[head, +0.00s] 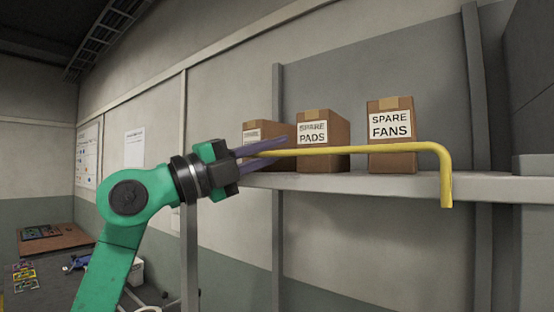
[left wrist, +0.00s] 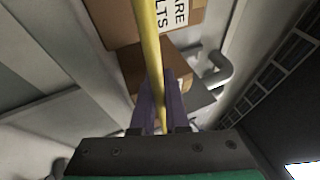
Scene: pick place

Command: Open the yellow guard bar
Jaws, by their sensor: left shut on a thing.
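The yellow guard bar (head: 360,150) runs level across the front of the shelf in the head view. Its right end bends down and ends just below the shelf's front edge. My left gripper (head: 262,153) comes in from the left, and its purple fingers are shut on the bar's left end. In the left wrist view the yellow bar (left wrist: 150,50) runs up from between the fingers (left wrist: 158,108). My right gripper is not in view.
Cardboard boxes stand on the grey shelf (head: 480,188) behind the bar: a SPARE FANS box (head: 391,160), a SPARE PADS box (head: 338,128) and a partly hidden box (head: 262,128). A brown table (head: 60,242) stands at the lower left. The space in front of the shelf is clear.

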